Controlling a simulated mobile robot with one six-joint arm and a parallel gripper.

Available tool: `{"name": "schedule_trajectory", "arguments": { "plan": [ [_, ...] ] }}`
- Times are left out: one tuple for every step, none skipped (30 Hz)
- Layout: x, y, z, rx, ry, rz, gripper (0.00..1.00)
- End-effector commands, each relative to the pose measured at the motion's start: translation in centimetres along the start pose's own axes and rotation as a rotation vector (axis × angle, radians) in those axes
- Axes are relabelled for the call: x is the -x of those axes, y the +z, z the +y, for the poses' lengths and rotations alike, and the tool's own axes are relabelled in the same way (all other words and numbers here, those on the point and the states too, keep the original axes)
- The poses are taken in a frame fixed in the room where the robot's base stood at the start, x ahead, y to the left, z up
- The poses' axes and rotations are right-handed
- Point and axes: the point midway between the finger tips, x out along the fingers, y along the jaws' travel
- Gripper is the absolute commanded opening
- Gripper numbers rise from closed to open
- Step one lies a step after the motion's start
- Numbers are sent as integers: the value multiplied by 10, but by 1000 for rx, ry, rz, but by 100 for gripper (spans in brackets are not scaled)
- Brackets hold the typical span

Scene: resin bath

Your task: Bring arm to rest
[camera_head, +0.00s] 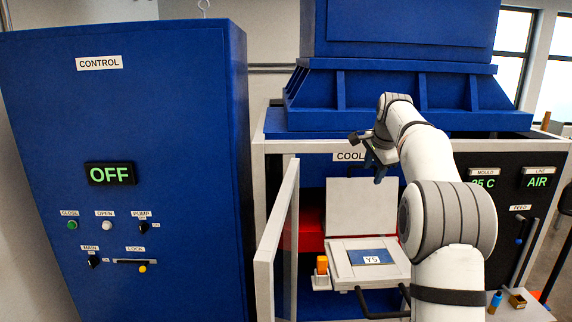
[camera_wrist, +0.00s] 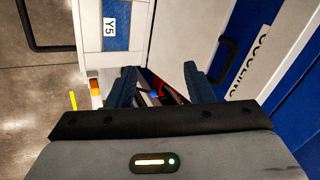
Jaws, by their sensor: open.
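My gripper (camera_head: 374,160) is at the end of my raised arm, in front of the blue machine above the cooling bay. In the wrist view its two dark blue fingers (camera_wrist: 158,88) stand apart with nothing between them. Below it in the head view is a white tray (camera_head: 342,272) with a blue Y5 label (camera_head: 371,257). The same Y5 label (camera_wrist: 114,26) shows at the top left of the wrist view. The gripper is apart from the tray.
A white door (camera_head: 277,245) stands open at the left of the bay. A blue control cabinet (camera_head: 125,170) reads OFF. An orange block (camera_head: 322,265) sits beside the tray. Black handles (camera_head: 378,312) stick out in front. At right are a black panel (camera_head: 505,205) and a shelf with small items (camera_head: 517,301).

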Motion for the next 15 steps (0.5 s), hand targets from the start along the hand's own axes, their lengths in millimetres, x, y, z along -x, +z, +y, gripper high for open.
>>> {"name": "schedule_trajectory", "arguments": {
  "plan": [
    [6, 10, 10, 41, 3, -1, 47],
    [10, 16, 17, 70, 8, -3, 47],
    [15, 25, 26, 114, 12, -5, 47],
    [19, 32, 35, 149, 15, -6, 47],
    [23, 40, 44, 186, 20, -8, 47],
    [27, 50, 58, 238, 26, -11, 47],
    [30, 57, 69, 277, 30, -13, 47],
    [33, 65, 80, 315, 35, -16, 47],
    [37, 75, 95, 366, 40, -19, 47],
    [39, 83, 107, 405, 44, -21, 47],
    [41, 91, 119, 443, 49, -24, 47],
    [43, 101, 137, 495, 54, -28, 47],
    [44, 108, 150, 534, 59, -32, 47],
    [45, 116, 164, 572, 62, -36, 47],
    [46, 127, 182, 624, 67, -40, 47]
  ]
}}
